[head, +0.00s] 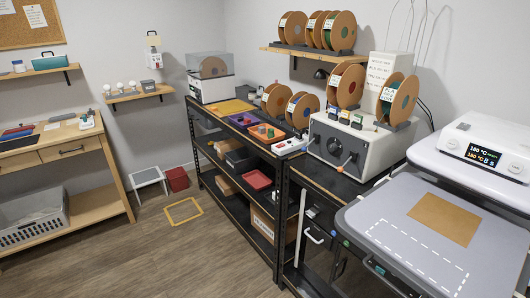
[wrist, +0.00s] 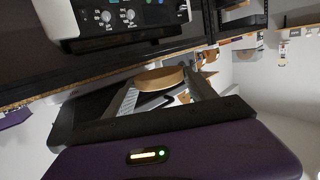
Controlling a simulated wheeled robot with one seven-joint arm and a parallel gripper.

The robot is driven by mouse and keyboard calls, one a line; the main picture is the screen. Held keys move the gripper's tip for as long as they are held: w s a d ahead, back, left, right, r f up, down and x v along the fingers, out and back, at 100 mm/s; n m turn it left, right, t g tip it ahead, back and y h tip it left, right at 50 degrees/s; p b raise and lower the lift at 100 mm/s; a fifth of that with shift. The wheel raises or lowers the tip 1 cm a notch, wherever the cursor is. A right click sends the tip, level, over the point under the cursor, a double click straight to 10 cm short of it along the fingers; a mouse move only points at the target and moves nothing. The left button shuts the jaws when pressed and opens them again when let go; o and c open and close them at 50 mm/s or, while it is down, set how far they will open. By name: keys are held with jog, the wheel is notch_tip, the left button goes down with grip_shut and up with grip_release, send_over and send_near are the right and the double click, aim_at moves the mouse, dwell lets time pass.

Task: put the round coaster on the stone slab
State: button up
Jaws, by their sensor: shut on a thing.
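In the wrist view my gripper (wrist: 163,88) is shut on a round, tan, cork-like disc, which looks like the round coaster (wrist: 158,77). The disc sits between the two grey fingers, and part of it is hidden by them. My gripper and the coaster do not show in the head view. I cannot pick out a stone slab for certain in either view.
In the head view a grey press plate (head: 388,216) with a tan square sheet (head: 444,219) fills the right front. A black shelf rack (head: 233,205) holds trays and spools. A wooden desk (head: 50,143) stands left. The wood floor (head: 150,255) between is mostly clear.

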notch_tip(320, 180, down, 13)
jog(key=n+y, duration=0.3)
jog(key=y, duration=0.1)
jog(key=shift+s+r+t, duration=0.15)
jog(key=shift+r+t, duration=0.05)
jog(key=shift+t, duration=0.2)
jog(key=shift+f, duration=0.1)
dwell(0.5)
